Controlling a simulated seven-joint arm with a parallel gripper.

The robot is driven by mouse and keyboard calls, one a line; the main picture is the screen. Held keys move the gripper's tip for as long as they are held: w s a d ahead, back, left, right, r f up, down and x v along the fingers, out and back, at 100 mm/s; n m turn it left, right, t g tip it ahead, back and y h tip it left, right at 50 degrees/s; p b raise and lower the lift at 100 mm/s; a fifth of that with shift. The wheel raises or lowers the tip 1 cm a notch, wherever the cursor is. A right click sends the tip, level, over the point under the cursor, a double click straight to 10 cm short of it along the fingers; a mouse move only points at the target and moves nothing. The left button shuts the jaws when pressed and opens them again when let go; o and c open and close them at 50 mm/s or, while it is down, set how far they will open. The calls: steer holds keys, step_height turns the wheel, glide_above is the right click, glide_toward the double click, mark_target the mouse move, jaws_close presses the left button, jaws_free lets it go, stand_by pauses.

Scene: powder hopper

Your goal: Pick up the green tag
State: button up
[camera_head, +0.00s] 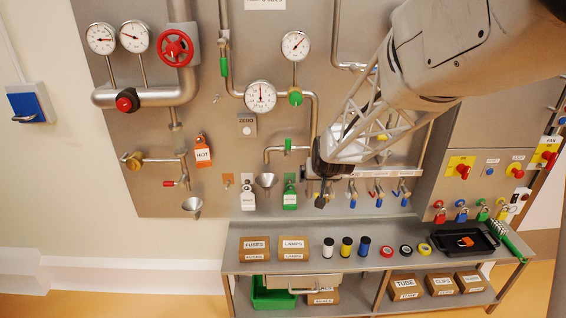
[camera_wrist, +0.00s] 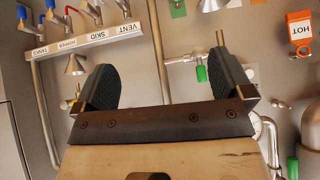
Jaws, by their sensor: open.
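The green tag (camera_head: 290,196) hangs on the grey panel in the head view, right of a white tag (camera_head: 248,197). A green patch at the top edge of the wrist view, probably the same tag (camera_wrist: 178,8), is cut off by the frame. My gripper (camera_head: 320,198) is in front of the panel, a little right of the green tag and apart from it. In the wrist view my gripper (camera_wrist: 163,88) has its two dark fingers spread wide with nothing between them.
A metal funnel (camera_head: 266,181) and pipework with a green valve handle (camera_head: 288,145) are close to the tag. A labelled rail (camera_head: 375,175) with small valves lies right of my gripper. An orange HOT tag (camera_head: 203,152) hangs further left. A shelf (camera_head: 310,262) with spools and boxes stands below.

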steer(key=w+a+f+t, duration=0.1)
steer(key=w+a+f, duration=0.1)
steer(key=w+f, duration=0.55)
steer(key=w+a+f+t, duration=0.2)
steer(key=w+f, duration=0.5)
steer(key=w, duration=0.1)
steer(key=w+a+f+t, duration=0.1)
steer(key=w+f, duration=0.3)
steer(key=f, duration=0.5)
steer(key=t, duration=0.2)
glide_toward(290, 206)
steer(key=w, duration=0.2)
steer(key=w+f, duration=0.1)
steer(key=shift+w+a+h, duration=0.1)
steer(key=shift+a+h, duration=0.15)
steer(key=shift+h, duration=0.05)
steer(key=shift+x, duration=1.3)
steer(key=shift+x, duration=2.55)
steer(key=shift+f, duration=0.2)
steer(key=shift+c, duration=0.5)
